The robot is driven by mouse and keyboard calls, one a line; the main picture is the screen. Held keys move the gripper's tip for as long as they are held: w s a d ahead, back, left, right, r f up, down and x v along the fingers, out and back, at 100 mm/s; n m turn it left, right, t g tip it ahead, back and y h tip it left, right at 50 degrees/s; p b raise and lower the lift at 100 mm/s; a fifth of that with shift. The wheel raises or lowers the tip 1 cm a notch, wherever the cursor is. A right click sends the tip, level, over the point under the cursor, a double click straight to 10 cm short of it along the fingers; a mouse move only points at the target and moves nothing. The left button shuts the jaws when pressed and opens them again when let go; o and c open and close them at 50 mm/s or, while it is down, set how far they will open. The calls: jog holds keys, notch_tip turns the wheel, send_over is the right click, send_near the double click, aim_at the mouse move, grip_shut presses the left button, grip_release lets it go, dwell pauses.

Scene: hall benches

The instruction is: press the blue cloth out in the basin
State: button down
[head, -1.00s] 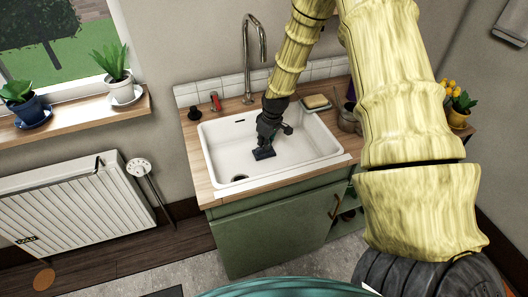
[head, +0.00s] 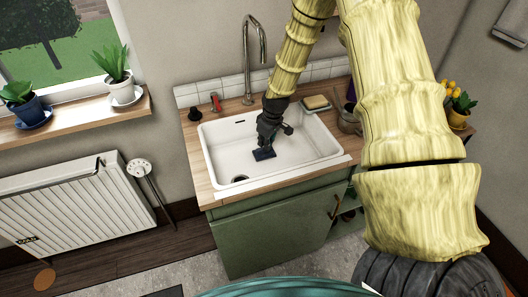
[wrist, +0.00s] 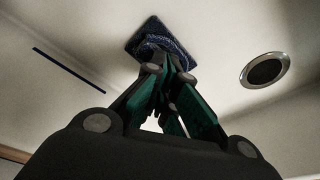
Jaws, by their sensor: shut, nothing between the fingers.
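The blue cloth (head: 264,155) is a small dark blue, roughly square piece on the floor of the white basin (head: 222,150). In the wrist view the cloth (wrist: 147,35) lies flat at its edges, with a rumpled, raised middle at the fingertips. My gripper (head: 267,147) points down into the basin over the cloth. In the wrist view my gripper (wrist: 166,66) has its green-lined fingers together, tips against or just above the cloth's middle. I cannot tell whether they touch it. The fingers hide part of the cloth.
The drain (wrist: 265,70) is right of the cloth in the wrist view. The tall tap (head: 247,60) rises behind the basin. A sponge on a dish (head: 316,102) and a pot (head: 348,121) stand on the counter at the right. The basin floor around the cloth is clear.

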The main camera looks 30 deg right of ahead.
jog(key=shift+r+p, duration=1.65)
jog(key=shift+r, duration=1.05)
